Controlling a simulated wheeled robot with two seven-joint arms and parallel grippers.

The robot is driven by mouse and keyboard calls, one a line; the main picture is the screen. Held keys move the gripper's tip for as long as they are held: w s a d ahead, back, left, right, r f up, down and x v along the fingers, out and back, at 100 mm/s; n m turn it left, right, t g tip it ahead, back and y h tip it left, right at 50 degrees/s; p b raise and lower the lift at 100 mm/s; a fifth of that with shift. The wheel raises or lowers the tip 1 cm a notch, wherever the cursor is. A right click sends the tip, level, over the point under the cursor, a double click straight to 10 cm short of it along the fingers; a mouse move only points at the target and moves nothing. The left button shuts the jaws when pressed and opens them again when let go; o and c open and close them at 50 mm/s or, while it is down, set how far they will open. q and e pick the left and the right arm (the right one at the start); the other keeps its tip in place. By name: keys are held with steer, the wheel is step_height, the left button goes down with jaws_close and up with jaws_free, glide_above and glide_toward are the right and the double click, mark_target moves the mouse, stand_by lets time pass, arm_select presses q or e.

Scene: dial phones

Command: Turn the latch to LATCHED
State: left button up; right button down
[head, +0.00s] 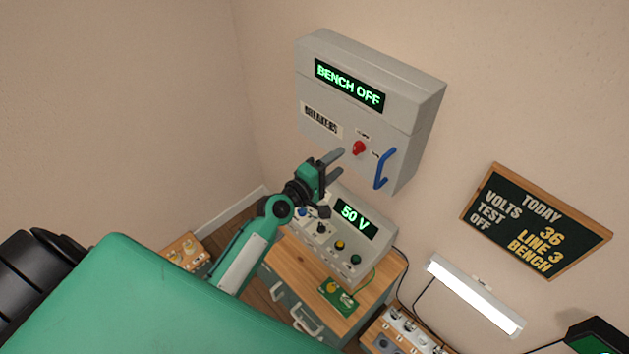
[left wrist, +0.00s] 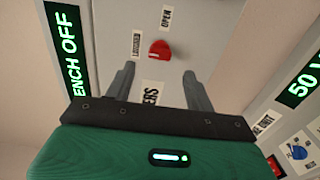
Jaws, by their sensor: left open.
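The latch is a red knob (head: 358,148) on the front of the grey breaker box (head: 322,88). In the left wrist view the red knob (left wrist: 159,49) has an OPEN label (left wrist: 166,18) and a LATCHED label (left wrist: 137,43) beside it. I cannot tell surely which label it points to. My left gripper (head: 337,163) is open and empty, just left of and below the knob in the head view. In the left wrist view the knob lies beyond and between the open fingers (left wrist: 158,73), apart from them. My right gripper is not in view.
A blue handle (head: 384,168) is right of the knob, on the same box. The box display reads BENCH OFF. Below stands a power supply (head: 318,238) reading 50 V, on a wooden bench (head: 290,262). A chalkboard (head: 535,222) and a lamp (head: 475,297) are at right.

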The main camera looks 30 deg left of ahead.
arm_select(q)
steer(key=b+v, duration=0.1)
steer(key=v, duration=0.7)
steer(key=shift+b, duration=0.4)
steer(key=s+a+f+m+g+y, duration=0.1)
steer(key=s+f+m+g, duration=0.15)
steer(key=f, duration=1.05)
steer(key=s+f+m+g+y, duration=0.2)
steer(key=s+f, duration=0.2)
steer(key=f, duration=0.8)
steer(key=s+a+f+m+g+y, duration=0.1)
steer(key=s+f+m+g, duration=0.15)
steer(key=f, duration=1.05)
steer(key=s+f+m+g+y, duration=0.1)
steer(key=s+f+m+g, duration=0.25)
steer(key=s+f, duration=1)
steer(key=s+f+m+g, duration=0.2)
steer(key=s+f, duration=0.3)
steer(key=s, duration=0.6)
steer(key=s+f+m+g+y, duration=0.1)
steer(key=s+f+m+g, duration=0.2)
steer(key=s, duration=0.8)
step_height(320, 180, down, 2)
steer(key=shift+s+m, duration=0.25)
steer(key=shift+m, duration=0.3)
steer(key=shift+a+g, duration=0.1)
steer(key=shift+g, duration=0.15)
